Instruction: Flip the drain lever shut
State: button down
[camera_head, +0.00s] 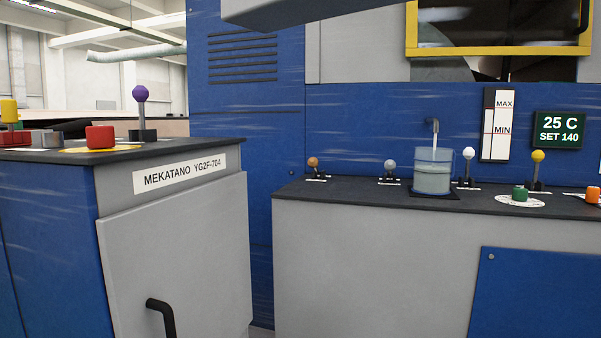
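Several ball-topped levers stand on the dark counter at the right. One has a brown-orange knob (313,162), one a grey knob (390,165), one a white knob (468,153) and one a yellow knob (538,156). The labels at their bases are too small to read, so I cannot tell which is the drain lever. A clear vessel (432,182) with liquid in it stands between the grey and white levers, under a metal spout (434,124). My gripper is not in view.
A nearer cabinet (170,230) at the left carries a purple-knobbed lever (140,93) and red (100,137) and yellow (9,111) controls. A black handle (161,317) sticks out from its door.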

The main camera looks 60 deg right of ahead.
aim_at(389, 164)
jog(key=u, duration=0.6)
jog(key=k, duration=1.15)
jog(key=z, duration=1.35)
